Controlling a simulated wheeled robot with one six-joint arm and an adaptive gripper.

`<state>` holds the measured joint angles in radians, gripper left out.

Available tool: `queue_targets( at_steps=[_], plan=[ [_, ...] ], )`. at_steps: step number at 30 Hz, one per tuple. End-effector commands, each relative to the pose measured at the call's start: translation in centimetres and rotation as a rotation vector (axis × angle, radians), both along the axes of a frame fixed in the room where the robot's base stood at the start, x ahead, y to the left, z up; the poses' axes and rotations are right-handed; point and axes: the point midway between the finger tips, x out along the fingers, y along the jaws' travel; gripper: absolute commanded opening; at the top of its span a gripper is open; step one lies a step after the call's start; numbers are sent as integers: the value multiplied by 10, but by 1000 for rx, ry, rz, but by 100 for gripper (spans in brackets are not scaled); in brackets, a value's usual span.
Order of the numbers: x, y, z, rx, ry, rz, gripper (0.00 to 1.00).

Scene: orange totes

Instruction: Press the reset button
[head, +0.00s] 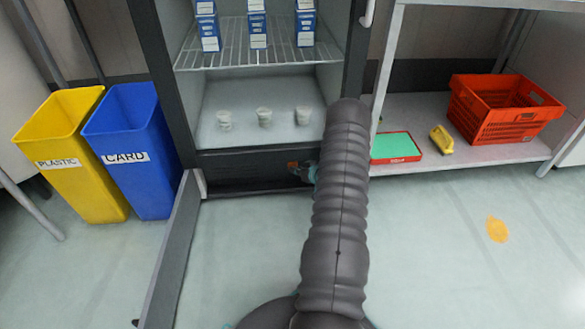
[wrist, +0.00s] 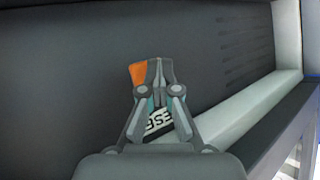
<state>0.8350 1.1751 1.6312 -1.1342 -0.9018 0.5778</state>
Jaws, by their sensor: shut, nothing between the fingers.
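The orange reset button (head: 292,166) is on the dark panel below the open fridge. In the wrist view its orange face (wrist: 138,74) shows just left of my fingertips, and the rest is hidden behind them. A label with white letters, "ESE" readable, (wrist: 158,122) shows between my finger links. My gripper (wrist: 160,68) is shut and empty, with its tips in front of the button's right part. I cannot tell whether they touch it. In the head view my gripper (head: 308,172) is mostly hidden by my arm.
The fridge door (head: 172,250) stands open at the left of the panel. Blue (head: 130,150) and yellow (head: 65,150) bins stand further left. A shelf (head: 465,158) at right holds a red crate (head: 505,125), a tray (head: 394,147) and a yellow item (head: 441,138).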

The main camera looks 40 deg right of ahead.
Motion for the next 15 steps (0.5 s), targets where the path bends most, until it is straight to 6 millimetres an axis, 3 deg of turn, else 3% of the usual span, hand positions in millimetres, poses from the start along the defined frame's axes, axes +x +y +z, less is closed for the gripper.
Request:
queue_targets(
  at_steps=[15],
  plan=[
    [-15,9,1,0,-1,-2,0]
  ],
)
